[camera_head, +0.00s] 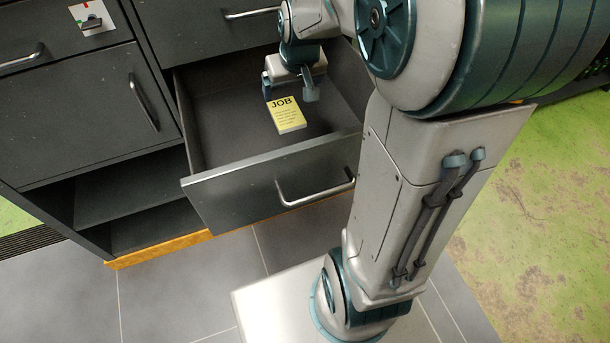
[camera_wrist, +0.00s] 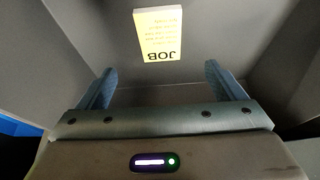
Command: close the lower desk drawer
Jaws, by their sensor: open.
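The lower desk drawer (camera_head: 270,183) is pulled out of the dark grey desk, with a metal bar handle (camera_head: 315,193) on its front. A yellow block marked JOB (camera_head: 286,115) lies on the drawer floor; it also shows in the wrist view (camera_wrist: 158,35). My gripper (camera_head: 290,93) is over the open drawer near its back part, with its fingers apart and nothing between them. In the wrist view my gripper (camera_wrist: 165,85) points into the drawer, and the block lies beyond the fingertips. Whether the fingers touch the drawer floor I cannot tell.
An upper drawer with a handle (camera_head: 250,13) is shut above. To the left are a cabinet door with a handle (camera_head: 144,103), a switch plate (camera_head: 92,18) and open shelves (camera_head: 130,190). Grey floor tiles (camera_head: 180,285) lie clear in front of the desk.

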